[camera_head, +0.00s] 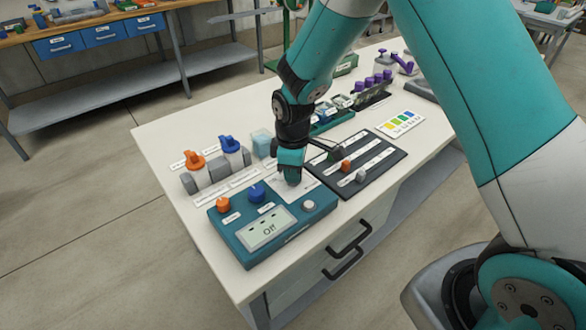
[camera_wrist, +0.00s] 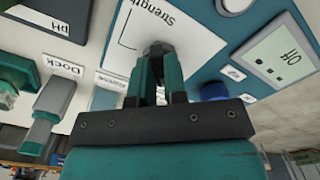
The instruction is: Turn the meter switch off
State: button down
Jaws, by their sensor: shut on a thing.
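The teal meter box (camera_head: 240,262) stands on the near left of the white table. Its display (camera_head: 265,229) reads "Off"; the same display (camera_wrist: 278,62) shows at the right of the wrist view. A round pale knob (camera_head: 309,205) sits on the box's right side, and it shows at the top of the wrist view (camera_wrist: 234,4). My gripper (camera_head: 290,172) points down over the white panel behind the knob, apart from it. In the wrist view the fingers are shut on a small dark grey piece (camera_wrist: 158,48) by the "Strength" panel. Whether that piece is fixed there is unclear.
An orange knob (camera_head: 223,204) and a blue knob (camera_head: 256,192) stand on the meter box. Orange-handled (camera_head: 193,160) and blue-handled (camera_head: 229,144) valves stand behind it. A dark slider board (camera_head: 385,174) lies to the right, and a colour chart (camera_head: 400,123) lies beyond.

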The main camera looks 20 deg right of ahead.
jog(key=shift+w+a+r+n, duration=0.1)
jog(key=shift+n, duration=0.4)
jog(key=c, duration=1.2)
grip_release()
jog(key=shift+o, duration=0.2)
notch_tip(320, 180, up, 17)
jog(key=shift+r, duration=0.15)
jog(key=s+a+r+m+y, duration=0.1)
jog(key=s+r+m, duration=0.1)
jog(key=s, duration=0.6)
jog(key=s+a+r+m+y, duration=0.1)
jog(key=s+a+r, duration=0.1)
jog(key=s, duration=0.6)
jog(key=s+a+r+m+y+p, duration=0.1)
jog(key=s+r+m+y, duration=0.1)
jog(key=s, duration=0.6)
jog(key=shift+s+a+r+m, duration=0.15)
jog(key=shift+s+r+m, duration=0.15)
jog(key=shift+s, duration=0.1)
